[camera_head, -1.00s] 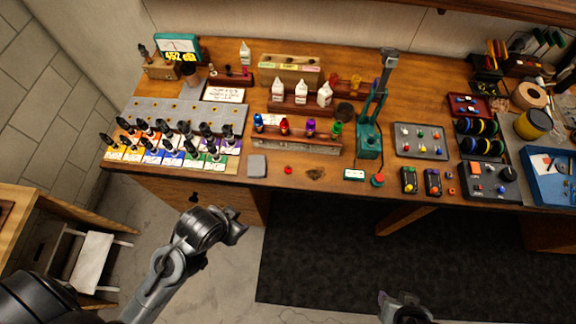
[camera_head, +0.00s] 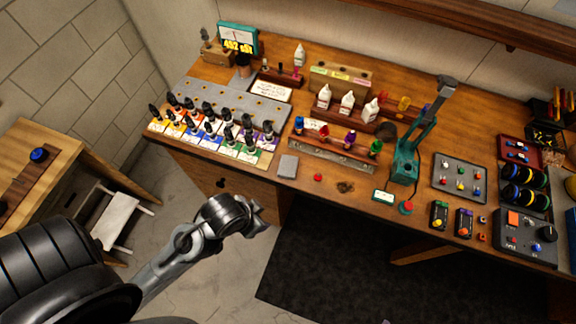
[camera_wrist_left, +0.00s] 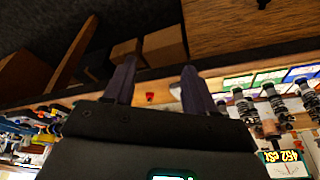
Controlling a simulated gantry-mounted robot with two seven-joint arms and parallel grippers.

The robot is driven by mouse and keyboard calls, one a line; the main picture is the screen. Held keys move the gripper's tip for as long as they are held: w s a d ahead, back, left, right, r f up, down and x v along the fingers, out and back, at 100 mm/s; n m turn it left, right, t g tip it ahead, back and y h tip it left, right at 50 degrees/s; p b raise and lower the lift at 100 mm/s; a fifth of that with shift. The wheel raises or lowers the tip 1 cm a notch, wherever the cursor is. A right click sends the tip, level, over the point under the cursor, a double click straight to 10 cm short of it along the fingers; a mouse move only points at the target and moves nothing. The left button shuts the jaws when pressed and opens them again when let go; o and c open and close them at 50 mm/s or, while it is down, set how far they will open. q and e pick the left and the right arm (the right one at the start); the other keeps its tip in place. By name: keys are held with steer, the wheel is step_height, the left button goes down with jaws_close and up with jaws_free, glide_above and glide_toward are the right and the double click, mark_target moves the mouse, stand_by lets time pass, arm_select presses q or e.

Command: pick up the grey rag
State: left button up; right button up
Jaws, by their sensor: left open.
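The grey rag (camera_head: 288,165) is a small, flat grey square lying near the front edge of the workbench, left of a small red object. My left gripper (camera_head: 258,216) is in front of the bench, below and slightly left of the rag in the head view, apart from it. In the left wrist view my left gripper (camera_wrist_left: 158,82) has its two dark fingers spread, with nothing held between them. I cannot clearly make out the rag in that view. My right gripper is not in view.
Paint bottles on coloured cards (camera_head: 215,135) stand left of the rag, and a wooden rack (camera_head: 330,154) lies behind it to the right. A red object (camera_head: 318,177) and a dark brown patch (camera_head: 345,187) lie to its right. A side table (camera_head: 35,160) stands at far left.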

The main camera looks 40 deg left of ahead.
arm_select(q)
steer(key=o, duration=0.8)
steer(key=shift+c, duration=0.2)
